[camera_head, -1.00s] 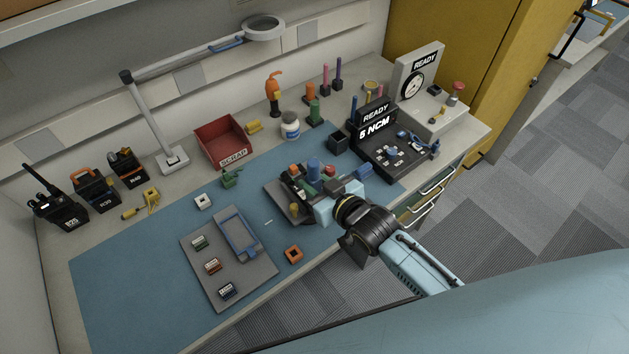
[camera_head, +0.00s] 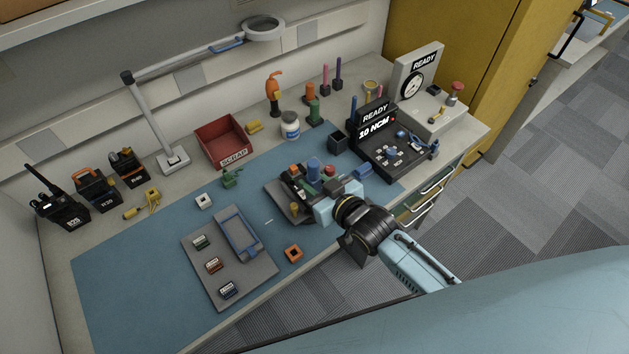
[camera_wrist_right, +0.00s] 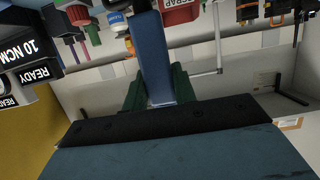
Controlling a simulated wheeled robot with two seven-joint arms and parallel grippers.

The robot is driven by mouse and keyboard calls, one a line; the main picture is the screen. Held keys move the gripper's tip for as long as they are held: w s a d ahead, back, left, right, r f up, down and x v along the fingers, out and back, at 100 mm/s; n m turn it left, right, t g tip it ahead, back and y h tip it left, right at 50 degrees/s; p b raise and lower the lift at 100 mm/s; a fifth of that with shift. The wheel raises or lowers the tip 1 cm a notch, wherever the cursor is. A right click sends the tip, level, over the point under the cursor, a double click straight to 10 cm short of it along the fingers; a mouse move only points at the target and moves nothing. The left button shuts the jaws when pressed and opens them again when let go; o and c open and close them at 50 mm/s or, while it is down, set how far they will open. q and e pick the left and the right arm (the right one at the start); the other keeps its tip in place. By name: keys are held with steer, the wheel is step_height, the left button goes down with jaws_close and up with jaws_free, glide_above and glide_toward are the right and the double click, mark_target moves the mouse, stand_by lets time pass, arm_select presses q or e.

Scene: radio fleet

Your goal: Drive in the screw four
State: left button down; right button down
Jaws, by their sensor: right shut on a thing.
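My right gripper (camera_head: 312,187) is over the dark fixture plate (camera_head: 277,187) on the blue mat. It is shut on a blue driver (camera_head: 314,165), whose round blue top stands up between the fingers. In the right wrist view the blue driver (camera_wrist_right: 152,55) runs between the dark green fingers (camera_wrist_right: 154,92). The driver's tip, the screw and most of the work under the gripper are hidden. The torque station (camera_head: 385,155) at the right reads READY and 10 NCM (camera_head: 374,128), with a small red light beside it. My left gripper is not in view.
A grey tray (camera_head: 205,278) with small modules and a blue frame (camera_head: 238,235) lies left of the gripper. An orange square part (camera_head: 293,253) is near the front edge. A red scrap bin (camera_head: 222,142), radios (camera_head: 62,207) and a lamp post (camera_head: 150,120) stand behind. The mat's left is clear.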

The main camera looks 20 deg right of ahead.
mark_target(317, 172)
steer(key=shift+f, duration=0.2)
stand_by(0.9)
steer(key=shift+p, duration=0.3)
steer(key=shift+r, duration=0.2)
step_height(317, 172, up, 3)
steer(key=p, duration=0.3)
steer(key=shift+f, duration=0.15)
steer(key=shift+r+p, duration=0.7)
steer(key=shift+r, duration=0.4)
